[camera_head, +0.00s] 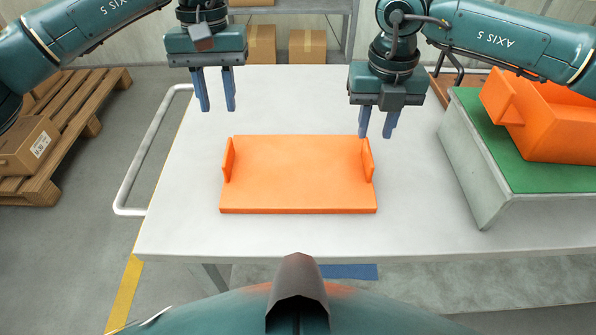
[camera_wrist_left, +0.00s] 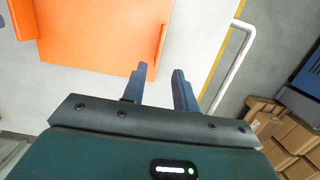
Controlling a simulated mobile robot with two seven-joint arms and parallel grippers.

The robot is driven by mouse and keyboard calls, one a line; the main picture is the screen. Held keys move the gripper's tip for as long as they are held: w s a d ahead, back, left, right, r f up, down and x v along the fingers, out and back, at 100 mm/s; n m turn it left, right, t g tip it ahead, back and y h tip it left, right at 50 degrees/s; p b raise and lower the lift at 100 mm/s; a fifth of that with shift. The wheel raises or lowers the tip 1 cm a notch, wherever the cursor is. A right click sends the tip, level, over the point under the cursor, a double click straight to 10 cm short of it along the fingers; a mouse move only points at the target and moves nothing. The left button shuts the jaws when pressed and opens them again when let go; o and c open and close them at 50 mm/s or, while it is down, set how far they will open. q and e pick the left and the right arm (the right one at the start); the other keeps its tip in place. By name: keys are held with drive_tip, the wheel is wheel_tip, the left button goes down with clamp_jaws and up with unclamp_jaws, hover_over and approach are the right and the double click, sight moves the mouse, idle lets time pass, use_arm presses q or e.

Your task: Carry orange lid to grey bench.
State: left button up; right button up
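The orange lid (camera_head: 298,178), a flat plate with an upright tab at each short side, lies on the light grey table top (camera_head: 185,220). The lid also shows in the left wrist view (camera_wrist_left: 95,35). My left gripper (camera_head: 217,106) is above the table, beyond the lid's far left corner, fingers apart and empty. Its fingers show apart in the left wrist view (camera_wrist_left: 158,82), nothing between them. My right gripper (camera_head: 376,133) is near the lid's far right corner, fingers apart and empty, not touching the lid. I cannot tell which surface is the grey bench.
A grey block with a green top (camera_head: 545,180) stands at the table's right, bearing an orange open box (camera_head: 560,130). A white rail (camera_head: 150,150) runs along the table's left edge. Pallets with cartons (camera_head: 25,145) are on the floor at left. The table around the lid is clear.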

drive_tip(key=shift+r, duration=2.35)
use_arm(q)
drive_tip(key=shift+o, duration=0.2)
drive_tip(key=o, duration=0.7)
use_arm(e)
drive_tip(key=shift+o, duration=0.5)
drive_tip(key=o, duration=0.6)
use_arm(q)
drive_tip(key=shift+w+r+p, duration=0.25)
drive_tip(key=shift+r+p, duration=0.95)
drive_tip(key=shift+r, duration=0.3)
drive_tip(key=shift+w+r+p, duration=0.2)
drive_tip(key=shift+r+p, duration=1)
drive_tip(key=shift+r, duration=0.25)
use_arm(e)
drive_tip(key=shift+r, duration=2.35)
use_arm(q)
drive_tip(key=shift+w+a+r+p, duration=0.1)
drive_tip(key=shift+a+r+p, duration=0.4)
drive_tip(key=shift+r+p, duration=0.5)
drive_tip(key=shift+w+a+r+p, duration=0.1)
drive_tip(key=shift+a+r+p, duration=0.55)
drive_tip(key=shift+r, duration=0.7)
drive_tip(key=shift+a+r+p, duration=0.35)
drive_tip(key=shift+r+p, duration=0.6)
drive_tip(key=shift+r, duration=0.2)
use_arm(e)
drive_tip(key=shift+r, duration=2.6)
